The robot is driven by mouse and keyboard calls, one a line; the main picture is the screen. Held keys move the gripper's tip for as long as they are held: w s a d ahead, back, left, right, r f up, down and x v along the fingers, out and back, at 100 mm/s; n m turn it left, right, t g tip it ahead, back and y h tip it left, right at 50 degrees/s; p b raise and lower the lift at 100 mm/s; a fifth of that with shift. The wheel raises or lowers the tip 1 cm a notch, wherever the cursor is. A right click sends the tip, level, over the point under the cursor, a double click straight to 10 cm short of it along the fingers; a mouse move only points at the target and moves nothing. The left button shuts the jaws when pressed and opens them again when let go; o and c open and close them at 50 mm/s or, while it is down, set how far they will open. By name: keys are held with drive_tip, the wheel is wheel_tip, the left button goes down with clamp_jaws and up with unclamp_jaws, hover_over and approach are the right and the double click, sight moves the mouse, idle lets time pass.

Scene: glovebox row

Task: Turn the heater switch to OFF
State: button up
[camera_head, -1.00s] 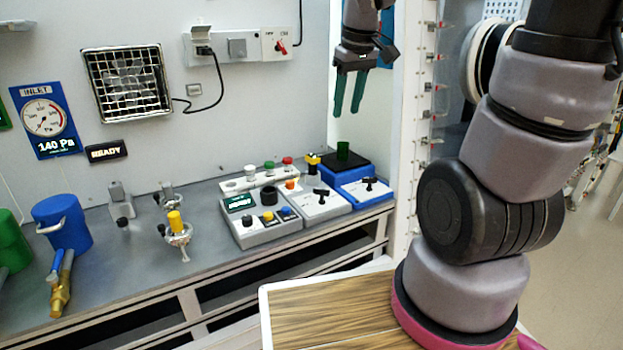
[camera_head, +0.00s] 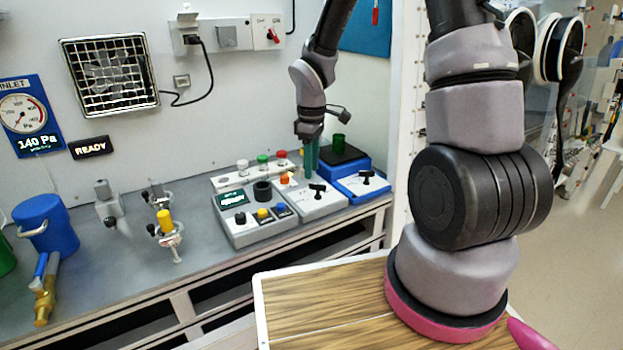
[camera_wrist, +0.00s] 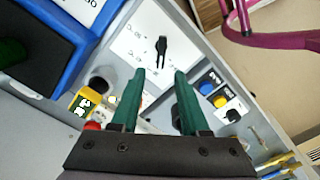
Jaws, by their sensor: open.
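A black lever switch (camera_head: 317,189) sits on the sloped white face of the grey box (camera_head: 326,207); the lever shows just beyond my fingertips in the wrist view (camera_wrist: 161,47). A similar black switch (camera_head: 366,177) is on the blue box (camera_head: 354,194) to its right. The labels are too small to read, so I cannot tell which is the heater switch. My gripper (camera_head: 311,170) points down over the grey box, behind its black switch in the head view. Its green fingers (camera_wrist: 159,74) are apart and empty, roughly lined up either side of the lever, not visibly touching it.
A green beaker (camera_head: 340,143) stands on the blue box's black top. A control box with knobs and a display (camera_head: 231,198) stands to the left. Valves (camera_head: 165,224) and a blue canister (camera_head: 45,220) are further left. A red wall switch (camera_head: 272,36) is above.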

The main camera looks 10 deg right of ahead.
sight(311, 183)
drive_tip(key=shift+f, duration=2.1)
clamp_jaws()
drive_tip(key=n, duration=0.4)
drive_tip(key=shift+s+a, duration=0.1)
drive_tip(key=shift+s, duration=0.3)
drive_tip(key=shift+s+n, duration=0.2)
drive_tip(key=shift+n, duration=1.4)
